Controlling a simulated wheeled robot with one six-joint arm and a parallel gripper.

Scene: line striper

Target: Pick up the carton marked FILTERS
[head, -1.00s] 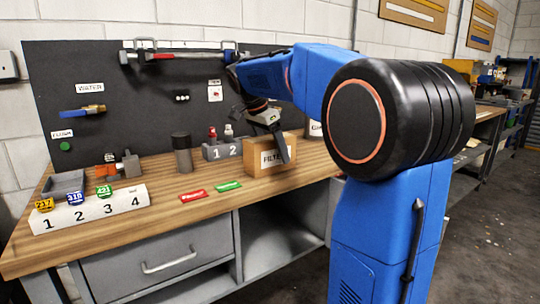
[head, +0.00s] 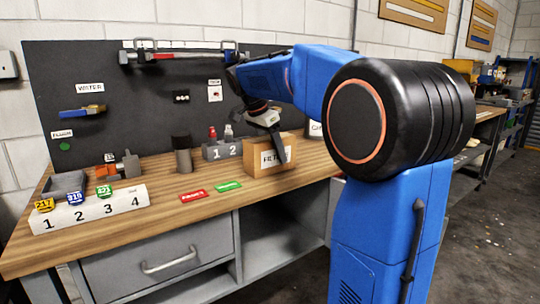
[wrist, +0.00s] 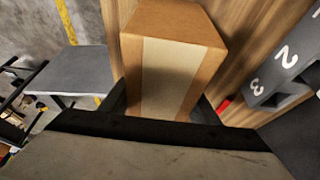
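The carton marked FILTERS (head: 258,158) is a brown box with a white label on its front. It stands on the wooden bench, and the label is partly covered by one of my fingers. My gripper (head: 277,150) points down at the carton, with that finger in front of the labelled face. In the wrist view the carton (wrist: 170,75) shows a pale tape strip and lies between the two dark fingers (wrist: 163,108). The fingers are apart, one on each side and very close to it; whether they touch is unclear.
Red (head: 193,196) and green (head: 228,186) tags lie in front. The pegboard (head: 130,90) rises behind.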

